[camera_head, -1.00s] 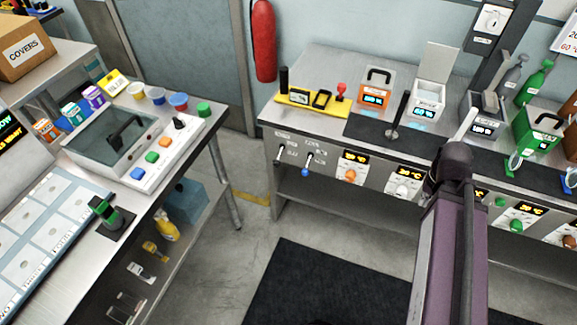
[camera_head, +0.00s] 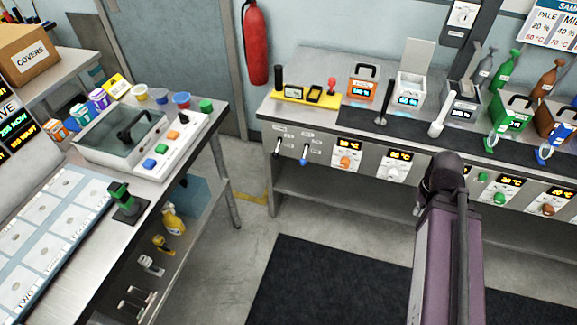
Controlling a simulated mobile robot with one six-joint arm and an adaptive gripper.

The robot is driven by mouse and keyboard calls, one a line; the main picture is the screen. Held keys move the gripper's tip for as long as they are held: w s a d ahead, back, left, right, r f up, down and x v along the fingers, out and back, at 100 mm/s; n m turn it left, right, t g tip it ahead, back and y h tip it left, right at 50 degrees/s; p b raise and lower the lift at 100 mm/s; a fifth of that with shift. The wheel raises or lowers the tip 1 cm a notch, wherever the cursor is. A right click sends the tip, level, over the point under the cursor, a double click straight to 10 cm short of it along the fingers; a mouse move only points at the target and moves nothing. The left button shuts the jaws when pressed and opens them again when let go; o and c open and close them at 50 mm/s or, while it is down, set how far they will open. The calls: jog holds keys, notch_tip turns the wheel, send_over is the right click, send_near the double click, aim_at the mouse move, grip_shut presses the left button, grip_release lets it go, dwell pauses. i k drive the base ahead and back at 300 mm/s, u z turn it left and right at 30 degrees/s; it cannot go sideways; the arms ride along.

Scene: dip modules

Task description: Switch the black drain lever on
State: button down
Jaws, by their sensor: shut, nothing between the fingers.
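A small black lever (camera_head: 277,149) sits on the front panel of the back bench, at its left end, and points downward. A blue-tipped lever (camera_head: 304,155) hangs just to its right. Small labels above both are too small to read. My purple arm link (camera_head: 447,250) with its dark joint (camera_head: 441,178) rises at the lower right, well to the right of the black lever. My gripper does not show, so its distance to the lever cannot be told.
The back bench (camera_head: 330,62) carries a yellow stamp tray (camera_head: 306,97), an orange box (camera_head: 363,84) and bottles. Dials line its front. A side bench with a glass-lidded tank (camera_head: 122,138) stands left. Floor with a black mat (camera_head: 330,285) is open between them.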

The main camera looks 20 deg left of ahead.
aim_at(275, 155)
jog(key=k, duration=1.2)
jog(key=u, duration=1.3)
jog(key=i, duration=1)
jog(key=z, duration=0.1)
